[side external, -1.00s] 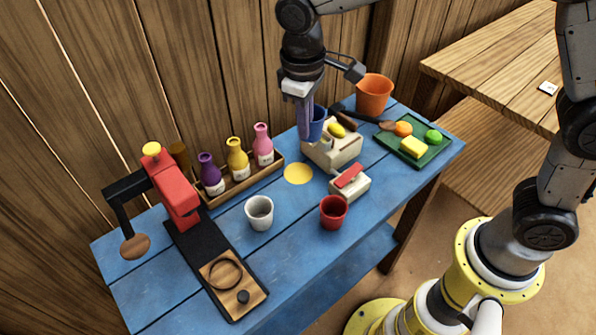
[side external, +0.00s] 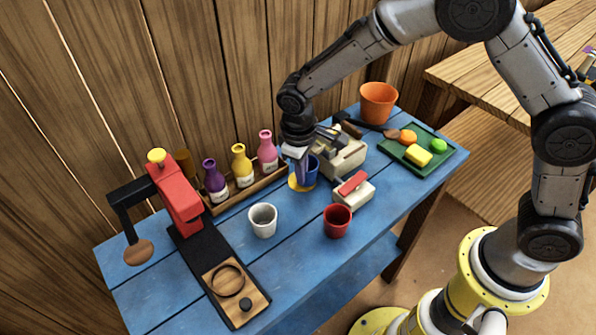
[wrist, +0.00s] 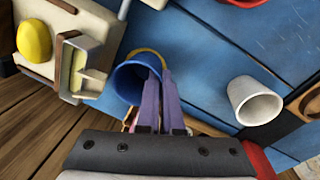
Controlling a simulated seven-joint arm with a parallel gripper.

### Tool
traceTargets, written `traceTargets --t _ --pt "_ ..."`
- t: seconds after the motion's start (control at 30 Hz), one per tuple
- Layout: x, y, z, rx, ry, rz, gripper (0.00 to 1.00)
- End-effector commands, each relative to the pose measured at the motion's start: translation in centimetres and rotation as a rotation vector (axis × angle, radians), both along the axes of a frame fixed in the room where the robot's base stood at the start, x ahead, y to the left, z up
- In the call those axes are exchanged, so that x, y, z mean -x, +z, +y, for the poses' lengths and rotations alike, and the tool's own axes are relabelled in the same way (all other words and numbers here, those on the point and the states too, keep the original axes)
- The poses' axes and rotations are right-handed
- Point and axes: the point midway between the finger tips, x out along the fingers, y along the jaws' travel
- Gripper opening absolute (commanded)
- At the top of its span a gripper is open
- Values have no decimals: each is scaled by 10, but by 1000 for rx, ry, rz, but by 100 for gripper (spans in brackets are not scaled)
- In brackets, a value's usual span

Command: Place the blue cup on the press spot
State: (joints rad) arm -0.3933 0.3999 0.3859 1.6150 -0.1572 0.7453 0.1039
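The blue cup (side external: 311,172) is over the yellow disc (side external: 294,184) on the blue table, covering most of it. Whether its base touches the disc I cannot tell. My gripper (side external: 301,174) points down at the cup's left side. In the wrist view its purple fingers (wrist: 160,88) are close together on the rim of the blue cup (wrist: 130,82), shut on its wall. A yellow edge shows behind the cup there. The red press (side external: 175,195) stands at the left, with a wooden plate and dark ring (side external: 228,281) at its foot; that plate is empty.
A white cup (side external: 263,220) and a red cup (side external: 337,221) stand in front. A cream block with a red top (side external: 353,190) and a cream device with a yellow piece (side external: 341,155) are close right. Bottles in a wooden rack (side external: 242,196) stand behind left. A green tray (side external: 433,160) holds food.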

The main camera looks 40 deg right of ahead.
Motion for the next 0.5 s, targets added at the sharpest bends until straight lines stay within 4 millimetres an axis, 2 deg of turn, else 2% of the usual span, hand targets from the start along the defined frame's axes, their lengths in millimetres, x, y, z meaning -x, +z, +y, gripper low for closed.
traceTargets --t 0.03,0.1,0.2,0.5 --pt "-9 -1 0 0 -2 -1 0" --pt "-15 -3 0 1 0 2 0" --pt "-14 -11 0 0 1 1 0" --pt "-14 -12 0 0 0 0 0"
